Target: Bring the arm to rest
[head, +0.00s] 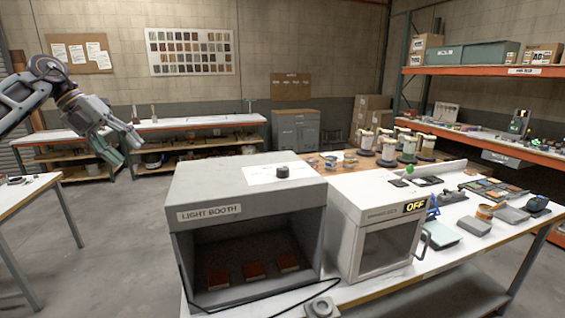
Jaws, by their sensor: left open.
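My left gripper (122,146) is in the upper left of the head view, at the end of my left arm raised from the left edge. Its fingers are apart and nothing is between them. It hangs in the air, pointing down and right, well apart from the light booth. My right gripper is not in view.
A grey light booth (243,184) with several reddish-brown blocks inside stands on a white bench, beside a white cabinet (376,205) reading OFF. A white table (26,190) is at left. Shelves (495,71) stand at right. Open floor (110,240) lies between table and booth.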

